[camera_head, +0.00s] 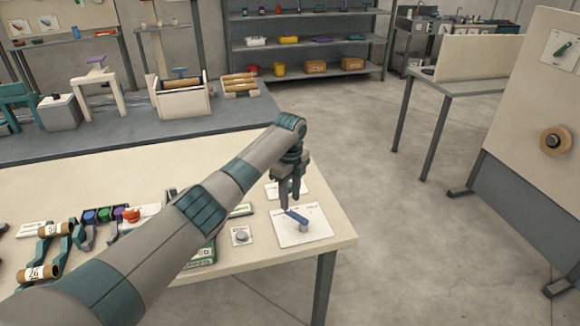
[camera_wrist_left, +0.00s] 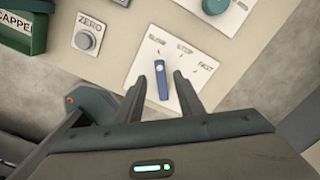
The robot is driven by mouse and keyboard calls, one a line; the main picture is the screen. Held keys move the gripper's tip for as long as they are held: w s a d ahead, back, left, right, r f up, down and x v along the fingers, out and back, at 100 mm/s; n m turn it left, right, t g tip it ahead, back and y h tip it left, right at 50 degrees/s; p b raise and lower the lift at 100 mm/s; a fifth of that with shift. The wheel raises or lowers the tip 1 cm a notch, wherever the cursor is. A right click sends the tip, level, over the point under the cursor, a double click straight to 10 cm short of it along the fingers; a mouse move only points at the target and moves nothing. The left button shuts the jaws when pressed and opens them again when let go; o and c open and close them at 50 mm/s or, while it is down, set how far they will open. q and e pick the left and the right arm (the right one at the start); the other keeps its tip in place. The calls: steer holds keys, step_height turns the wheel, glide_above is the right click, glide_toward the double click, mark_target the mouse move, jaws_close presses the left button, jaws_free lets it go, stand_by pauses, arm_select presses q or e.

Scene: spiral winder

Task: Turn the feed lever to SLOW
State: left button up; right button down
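The feed lever (camera_head: 296,217) is a short blue bar on a white panel (camera_head: 318,233) near the table's right corner. In the left wrist view the blue lever (camera_wrist_left: 162,85) has a pale spot at its far end. The panel (camera_wrist_left: 145,58) carries the labels SLOW, STOP and FAST in an arc beyond it. My left gripper (camera_head: 289,201) is over the lever. In the wrist view its two fingers (camera_wrist_left: 160,76) are apart, one on each side of the lever, with gaps showing. My right gripper is not in view.
A ZERO button (camera_wrist_left: 86,40) on a plate sits beside the panel; it also shows in the head view (camera_head: 241,236). A green box (camera_wrist_left: 22,30) marked CAPPE stands farther left. A teal knob (camera_wrist_left: 215,5) is beyond the panel. Open floor lies right of the table.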

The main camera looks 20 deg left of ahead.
mark_target(290, 212)
arm_select(q)
step_height(290, 212, up, 13)
steer(key=b, duration=0.3)
steer(key=shift+s+f, duration=0.1)
stand_by(0.4)
